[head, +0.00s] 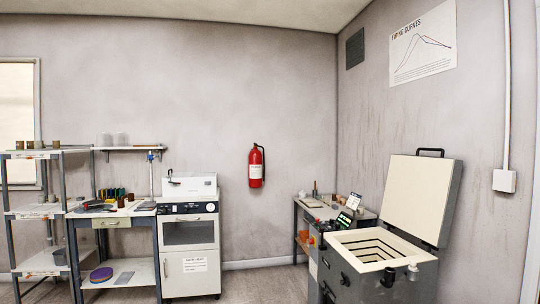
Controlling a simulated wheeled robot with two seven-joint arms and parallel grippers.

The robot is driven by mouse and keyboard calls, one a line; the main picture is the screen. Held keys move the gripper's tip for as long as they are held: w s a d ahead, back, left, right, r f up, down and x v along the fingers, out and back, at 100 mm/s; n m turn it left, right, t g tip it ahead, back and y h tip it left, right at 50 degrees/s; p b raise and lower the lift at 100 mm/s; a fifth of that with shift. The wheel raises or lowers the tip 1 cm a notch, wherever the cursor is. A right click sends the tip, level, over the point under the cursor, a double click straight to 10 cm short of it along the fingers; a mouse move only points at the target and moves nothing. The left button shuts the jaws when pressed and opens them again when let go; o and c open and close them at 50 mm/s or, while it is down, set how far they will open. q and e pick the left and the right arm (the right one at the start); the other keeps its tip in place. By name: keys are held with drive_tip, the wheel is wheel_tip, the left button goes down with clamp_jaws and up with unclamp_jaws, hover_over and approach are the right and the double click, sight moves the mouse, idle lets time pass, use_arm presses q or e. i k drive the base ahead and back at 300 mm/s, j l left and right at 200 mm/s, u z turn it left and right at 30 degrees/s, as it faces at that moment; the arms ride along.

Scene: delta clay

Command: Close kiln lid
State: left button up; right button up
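The kiln (383,280) stands at the lower right, a grey box with a pale rim and an open chamber. Its lid (418,199) is raised, standing nearly upright and leaning back a little at the chamber's right rear side, pale inner face towards the room. A black handle (431,152) sits on the lid's top edge. Dark grooves line the chamber walls. A small control panel with a lit screen (344,220) is beside the kiln's left rear. Neither of my grippers shows in the head view.
A small table (299,214) with tools stands behind the kiln, against the wall. A white cabinet (190,262), a workbench (113,223) and a shelf rack (40,213) are at the left. A fire extinguisher (256,166) hangs on the back wall. Floor (262,285) between cabinet and kiln is clear.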

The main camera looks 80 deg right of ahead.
sight(421, 192)
drive_tip(key=z, duration=0.45)
drive_tip(key=k+l+z, duration=0.1)
drive_tip(key=z, duration=0.35)
drive_tip(key=l+z, duration=0.15)
drive_tip(key=z, duration=0.25)
drive_tip(key=k+l+z, duration=0.1)
drive_tip(key=z, duration=0.35)
drive_tip(key=l+z, duration=0.15)
drive_tip(key=z, duration=0.3)
drive_tip(key=l+z, duration=0.1)
drive_tip(key=z, duration=0.35)
